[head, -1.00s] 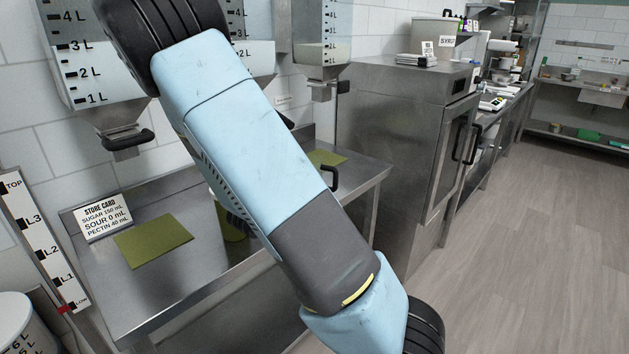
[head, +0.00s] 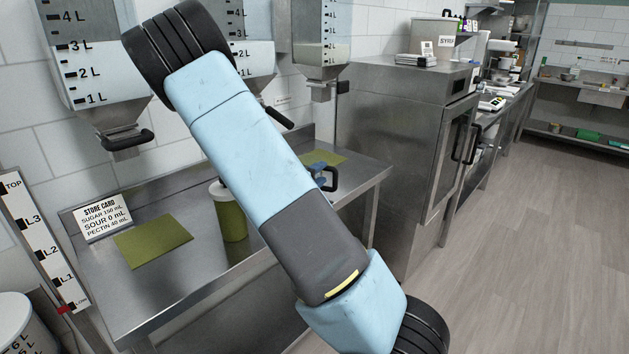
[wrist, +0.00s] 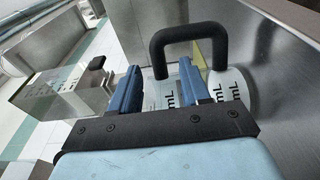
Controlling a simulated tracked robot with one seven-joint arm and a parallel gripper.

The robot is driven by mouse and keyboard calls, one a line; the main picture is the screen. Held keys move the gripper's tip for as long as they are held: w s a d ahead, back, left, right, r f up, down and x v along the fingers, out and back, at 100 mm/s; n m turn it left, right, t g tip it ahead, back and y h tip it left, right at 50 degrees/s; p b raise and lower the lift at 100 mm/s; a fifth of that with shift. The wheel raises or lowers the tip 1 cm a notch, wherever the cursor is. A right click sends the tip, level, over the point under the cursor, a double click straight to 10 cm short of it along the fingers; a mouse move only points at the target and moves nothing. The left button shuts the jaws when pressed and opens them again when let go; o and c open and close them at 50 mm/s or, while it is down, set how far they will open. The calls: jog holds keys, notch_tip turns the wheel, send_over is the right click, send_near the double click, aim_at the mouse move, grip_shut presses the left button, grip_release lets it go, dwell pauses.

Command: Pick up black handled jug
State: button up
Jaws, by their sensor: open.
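The jug's black handle (head: 333,180) shows past my forearm at the right end of the steel table in the head view; the jug's body is hidden there. In the wrist view the handle (wrist: 190,32) arches above the clear jug (wrist: 232,84), which has dark mL markings. My gripper (wrist: 160,68) is open, its blue fingers pointing at the jug. One leg of the handle appears between the fingers, with the right finger inside the loop's outline. I cannot tell whether they touch. A blue fingertip (head: 317,171) shows beside the handle in the head view.
A green lidded canister (head: 232,218) stands on the steel table (head: 190,285) beside a green mat (head: 152,241) and store card (head: 103,217). Dispensers (head: 98,75) with black levers hang above. A steel cabinet (head: 400,130) stands to the right; the floor there is clear.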

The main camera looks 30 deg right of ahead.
aim_at(327, 169)
jog(key=shift+x, duration=2.4)
jog(key=shift+c, duration=0.2)
grip_shut()
